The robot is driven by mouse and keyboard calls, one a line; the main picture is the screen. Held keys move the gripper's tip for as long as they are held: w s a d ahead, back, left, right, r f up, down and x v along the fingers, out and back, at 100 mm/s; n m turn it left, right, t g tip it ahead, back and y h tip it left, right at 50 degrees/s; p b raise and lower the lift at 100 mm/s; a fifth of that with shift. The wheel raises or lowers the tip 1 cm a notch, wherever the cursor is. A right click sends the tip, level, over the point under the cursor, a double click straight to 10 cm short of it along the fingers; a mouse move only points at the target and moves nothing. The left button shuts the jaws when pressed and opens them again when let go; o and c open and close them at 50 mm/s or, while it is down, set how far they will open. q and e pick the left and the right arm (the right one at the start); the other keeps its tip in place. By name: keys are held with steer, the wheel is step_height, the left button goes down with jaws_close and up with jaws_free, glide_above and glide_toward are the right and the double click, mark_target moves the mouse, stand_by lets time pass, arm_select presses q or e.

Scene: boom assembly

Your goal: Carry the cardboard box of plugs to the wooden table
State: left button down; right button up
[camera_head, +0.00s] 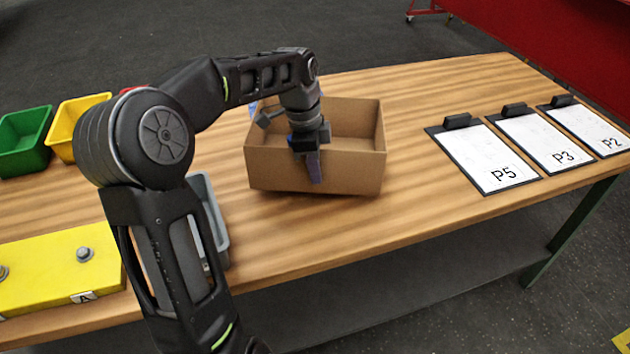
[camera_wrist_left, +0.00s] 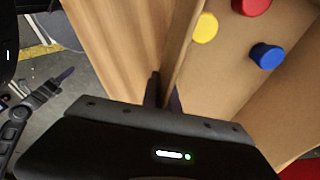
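The open cardboard box (camera_head: 350,172) sits on the wooden table (camera_head: 400,225), in the middle of the head view. My left gripper (camera_head: 312,165) reaches down over its near wall, one finger showing against the outside. In the left wrist view the fingers (camera_wrist_left: 164,92) are on either side of the box wall (camera_wrist_left: 186,58), closed on it. Inside the box are a yellow plug (camera_wrist_left: 205,28), a blue plug (camera_wrist_left: 266,56) and a red plug (camera_wrist_left: 251,6). The head view does not show them. My right gripper (camera_wrist_left: 42,82) shows at the left of the wrist view, fingers apart, empty.
Clipboards marked P5 (camera_head: 485,160), P3 (camera_head: 545,142) and P2 (camera_head: 592,128) lie on the right. Green (camera_head: 24,142) and yellow bins (camera_head: 68,120), a grey tray (camera_head: 212,215) and a yellow block (camera_head: 60,268) are on the left. Bare tabletop lies between box and clipboards.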

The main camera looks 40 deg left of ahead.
mark_target(317, 192)
arm_select(q)
steer(key=shift+f, duration=1.75)
steer(key=c, duration=2.1)
jaws_free()
steer(key=shift+f, duration=0.2)
steer(key=o, duration=0.5)
steer(key=shift+r, duration=0.1)
steer(key=shift+c, duration=0.2)
steer(key=r, duration=0.4)
steer(key=a+r, duration=0.1)
steer(key=r, duration=0.3)
steer(key=s+r, duration=0.1)
steer(key=r, duration=0.3)
steer(key=shift+a+p, duration=0.25)
steer(key=shift+p, duration=0.05)
